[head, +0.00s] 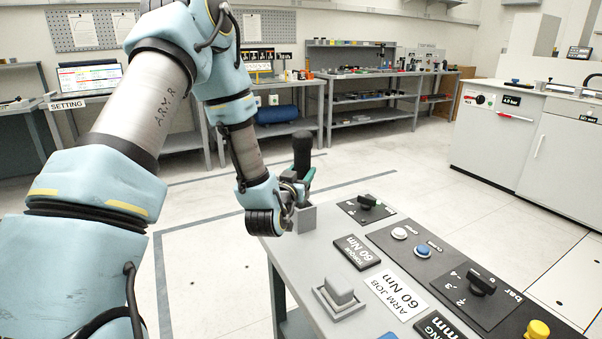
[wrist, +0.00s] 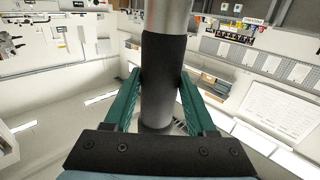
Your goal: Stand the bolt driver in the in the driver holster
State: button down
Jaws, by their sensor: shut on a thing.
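The bolt driver (head: 303,148) stands upright at the table's far left corner, its black handle pointing up. My gripper (head: 306,178) is shut on it with green fingers on either side. In the wrist view the driver (wrist: 164,62) runs upright between the fingers, with a dark sleeve and a grey shaft. The driver holster (head: 305,219), a small grey open box on the table corner, is directly below my gripper. The driver's lower end is hidden behind my gripper and the holster wall, so I cannot tell how deep it sits in the holster.
The grey table (head: 312,262) carries a black control panel (head: 408,238) with knobs and buttons, label plates and a grey block on a square base (head: 340,292). A white machine cabinet (head: 500,130) stands at the right. Open floor lies beyond the table.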

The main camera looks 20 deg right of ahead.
dwell(0.4)
jog(key=shift+c, duration=0.7)
grip_release()
jog(key=shift+f, duration=0.2)
jog(key=shift+s+a, duration=0.2)
jog(key=shift+s, duration=0.05)
jog(key=p+v, duration=0.3)
jog(key=v, duration=0.7)
jog(key=shift+r+p, duration=0.2)
jog(key=shift+p, duration=0.2)
jog(key=shift+a, duration=0.1)
